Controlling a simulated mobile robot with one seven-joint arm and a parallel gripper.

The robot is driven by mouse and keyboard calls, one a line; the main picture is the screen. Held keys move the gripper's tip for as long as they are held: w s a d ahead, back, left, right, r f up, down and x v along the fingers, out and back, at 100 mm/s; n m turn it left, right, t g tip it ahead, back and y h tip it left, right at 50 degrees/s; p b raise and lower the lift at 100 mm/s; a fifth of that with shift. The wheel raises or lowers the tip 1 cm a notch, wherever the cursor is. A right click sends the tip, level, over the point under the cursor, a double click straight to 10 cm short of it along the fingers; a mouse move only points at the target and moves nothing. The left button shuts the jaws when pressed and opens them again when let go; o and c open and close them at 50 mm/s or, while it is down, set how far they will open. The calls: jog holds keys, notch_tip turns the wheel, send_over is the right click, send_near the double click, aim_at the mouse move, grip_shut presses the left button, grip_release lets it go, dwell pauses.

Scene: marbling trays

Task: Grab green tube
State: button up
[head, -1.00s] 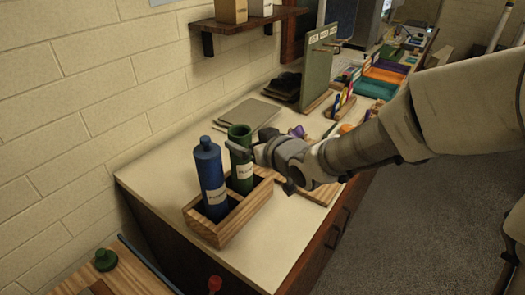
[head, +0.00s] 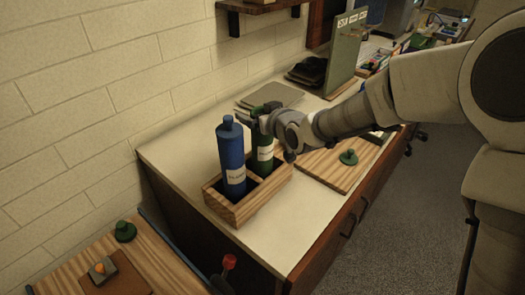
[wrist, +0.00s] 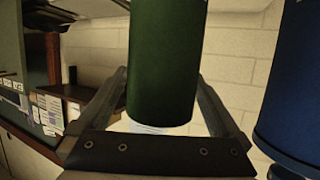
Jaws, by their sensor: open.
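The green tube (head: 263,155) stands upright in a wooden box (head: 238,213) on the cream counter, beside a blue bottle (head: 231,160). My gripper (head: 262,118) is at the upper part of the green tube and partly hides it. In the wrist view, the green tube (wrist: 165,65) stands between the two open fingers of my gripper (wrist: 165,95), with a white label low on it. I cannot tell whether either finger touches it. The blue bottle also shows at the right edge of the wrist view (wrist: 300,90).
A wooden board with a green knob (head: 348,157) lies right of the box. Grey sheets (head: 270,95) and an upright green board (head: 347,57) are behind. The brick wall (head: 110,90) runs along the left. The front counter (head: 262,240) is bare.

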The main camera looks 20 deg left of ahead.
grip_shut()
dwell(0.3)
